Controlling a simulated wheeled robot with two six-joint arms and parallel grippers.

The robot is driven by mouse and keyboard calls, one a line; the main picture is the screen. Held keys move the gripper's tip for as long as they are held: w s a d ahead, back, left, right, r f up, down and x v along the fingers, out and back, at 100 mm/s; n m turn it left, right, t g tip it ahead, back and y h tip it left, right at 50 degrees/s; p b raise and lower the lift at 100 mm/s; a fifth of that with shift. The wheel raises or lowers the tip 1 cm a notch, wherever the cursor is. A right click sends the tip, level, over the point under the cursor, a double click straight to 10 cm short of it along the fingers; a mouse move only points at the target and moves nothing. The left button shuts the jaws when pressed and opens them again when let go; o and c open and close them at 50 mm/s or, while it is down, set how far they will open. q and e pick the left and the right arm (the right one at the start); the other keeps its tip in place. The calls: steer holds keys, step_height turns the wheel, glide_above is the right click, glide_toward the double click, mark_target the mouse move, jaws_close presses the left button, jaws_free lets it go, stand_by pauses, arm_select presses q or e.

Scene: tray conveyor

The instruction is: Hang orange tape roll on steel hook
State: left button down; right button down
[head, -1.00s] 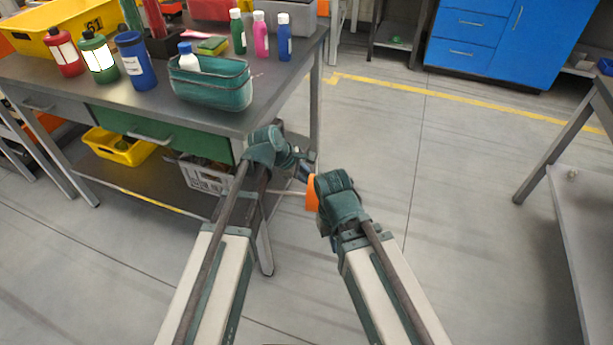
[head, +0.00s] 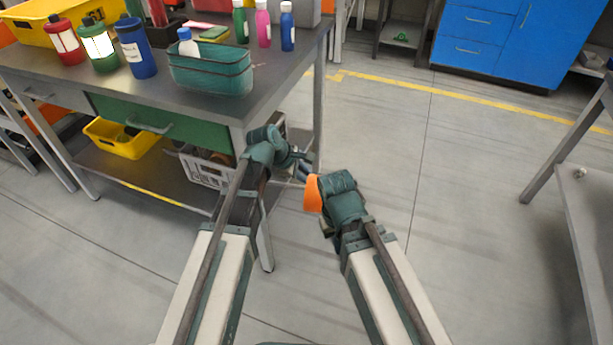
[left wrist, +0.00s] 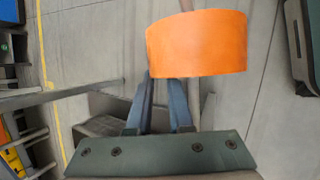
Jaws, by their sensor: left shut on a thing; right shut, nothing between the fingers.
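The orange tape roll (head: 313,195) shows in the head view as a small orange piece, partly hidden by my right arm's end. In the left wrist view the roll (left wrist: 196,44) is seen side-on, at the tips of my left gripper (left wrist: 165,80). My left gripper (head: 306,168) is shut on the roll, in front of the workbench corner. My right gripper (head: 325,205) is shut and empty; its fingertips are mostly hidden. I cannot make out the steel hook for certain; a thin pale rod (left wrist: 185,5) shows behind the roll in the left wrist view.
The workbench (head: 200,110) at left carries several bottles, a teal basket (head: 210,75) and a yellow bin (head: 30,30). A grey crate (head: 205,172) is on its lower shelf. Blue cabinets (head: 500,40) stand at the back, another table (head: 590,215) at right. The floor between is clear.

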arm_select(q)
steer(key=c, duration=0.7)
jaws_free()
steer(key=shift+c, duration=0.2)
steer(key=p+v, duration=0.6)
steer(key=v, duration=0.2)
steer(key=shift+p, duration=0.4)
steer(key=shift+w, duration=0.1)
